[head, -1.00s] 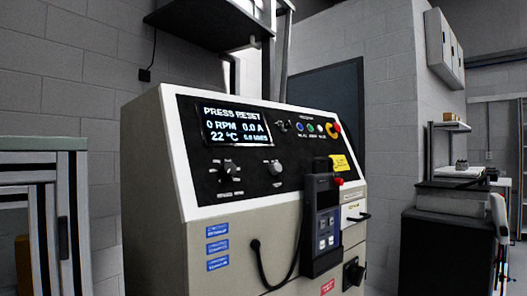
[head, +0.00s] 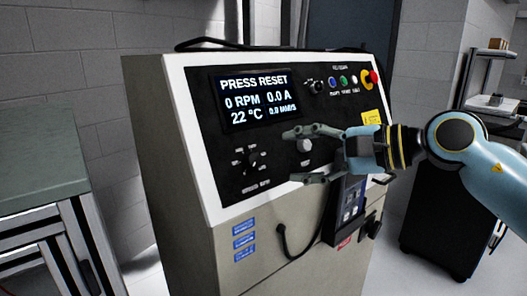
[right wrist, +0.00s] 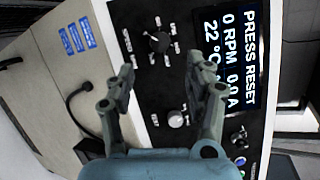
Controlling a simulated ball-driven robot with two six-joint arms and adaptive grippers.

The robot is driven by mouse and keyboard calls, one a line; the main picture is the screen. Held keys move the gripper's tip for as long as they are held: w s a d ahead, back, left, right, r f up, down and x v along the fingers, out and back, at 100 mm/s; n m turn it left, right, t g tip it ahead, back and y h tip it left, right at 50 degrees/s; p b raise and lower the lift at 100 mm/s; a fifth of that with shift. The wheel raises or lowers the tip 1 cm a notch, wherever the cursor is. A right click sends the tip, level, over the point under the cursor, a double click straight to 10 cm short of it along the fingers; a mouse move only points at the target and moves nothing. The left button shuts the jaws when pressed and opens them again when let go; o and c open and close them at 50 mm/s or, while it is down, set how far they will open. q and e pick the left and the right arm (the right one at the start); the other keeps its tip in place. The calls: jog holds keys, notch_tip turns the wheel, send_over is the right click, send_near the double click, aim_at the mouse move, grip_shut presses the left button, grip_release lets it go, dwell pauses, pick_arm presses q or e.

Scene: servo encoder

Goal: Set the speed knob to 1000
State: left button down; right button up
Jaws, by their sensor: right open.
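My right gripper (head: 293,156) is open and empty in front of the panel, fingers pointing left. Contact with the panel is not clear. My left gripper is not in view.
The display (head: 254,99) reads PRESS RESET, 0 RPM, 0.0 A, 22 °C. A handheld pendant (head: 352,205) with a cable hangs on the front, below my right gripper. Coloured buttons and a red emergency stop (head: 371,78) are at upper right. A workbench (head: 40,165) stands left.

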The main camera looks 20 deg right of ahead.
aim_at(256, 160)
jog(key=p+x, duration=0.2)
jog(key=x, duration=0.5)
jog(key=shift+w+a+r, duration=0.1)
jog(key=shift+a, duration=0.1)
jog(key=shift+w+a, duration=0.2)
jog(key=shift+w, duration=0.05)
jog(key=shift+w+a+f, duration=0.1)
jog(key=shift+a+f, duration=0.05)
jog(key=shift+f, duration=0.15)
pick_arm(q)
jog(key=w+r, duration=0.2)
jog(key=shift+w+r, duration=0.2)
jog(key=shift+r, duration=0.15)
pick_arm(e)
grip_shut()
